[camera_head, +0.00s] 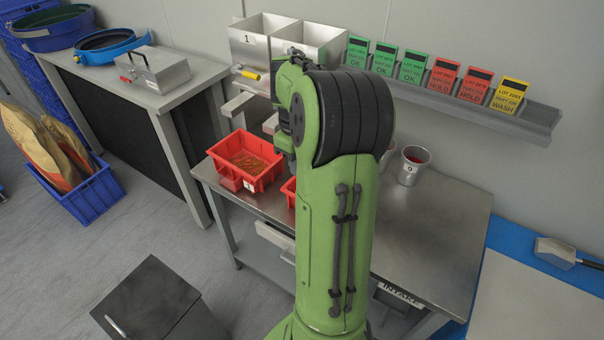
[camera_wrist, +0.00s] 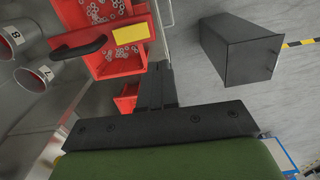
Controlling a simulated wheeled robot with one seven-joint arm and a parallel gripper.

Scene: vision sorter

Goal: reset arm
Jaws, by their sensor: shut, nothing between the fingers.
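My green arm stands upright in the middle of the head view and bends over at the top, hiding part of the steel table (camera_head: 430,225). My gripper (camera_wrist: 160,70) shows in the wrist view as two dark fingers pressed together, with nothing between them. It is apart from the red bins as far as I can tell. In the head view the fingers are hidden behind or within the arm's outline.
A red bin (camera_head: 232,181) stands on the table's left, a second (camera_head: 289,188) partly behind my arm. The wrist view shows a red bin of ring-shaped parts (camera_wrist: 108,67), metal cups (camera_wrist: 37,76) and a dark box (camera_wrist: 240,50). A cup (camera_head: 412,170) stands right of my arm; the table's right is clear.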

